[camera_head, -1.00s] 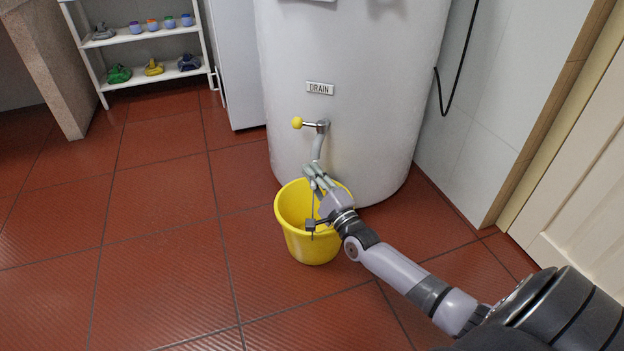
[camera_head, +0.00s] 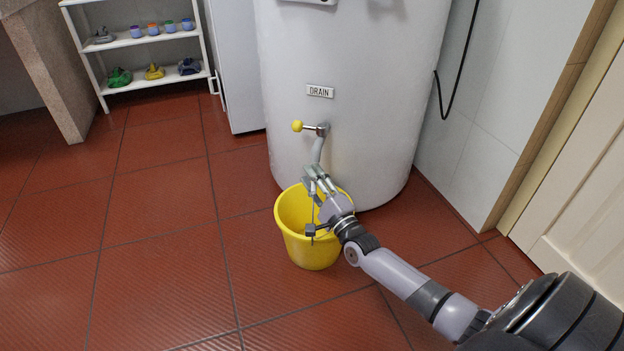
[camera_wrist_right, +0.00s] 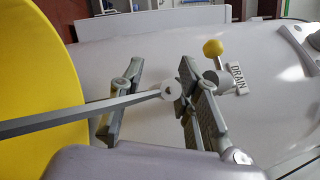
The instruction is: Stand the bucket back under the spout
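The yellow bucket (camera_head: 313,251) stands upright on the floor against the front of the white tank, its mouth below the grey spout (camera_head: 318,150) in the head view. My right gripper (camera_head: 319,178) is over the bucket's rear rim, just under the spout. In the right wrist view, the bucket (camera_wrist_right: 35,70) fills the left side. A grey handle bar (camera_wrist_right: 85,118) runs from it to a pale round grip (camera_wrist_right: 172,89) between the fingers of my right gripper (camera_wrist_right: 158,100). The fingers are apart, with a gap on one side of the grip. My left gripper is out of view.
The white tank (camera_head: 350,60) carries a DRAIN label (camera_head: 320,91) and a yellow-knobbed tap (camera_head: 298,126) above the spout. A white shelf (camera_head: 150,82) with small items stands at the back left. The tiled floor (camera_head: 160,250) left of the bucket is clear.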

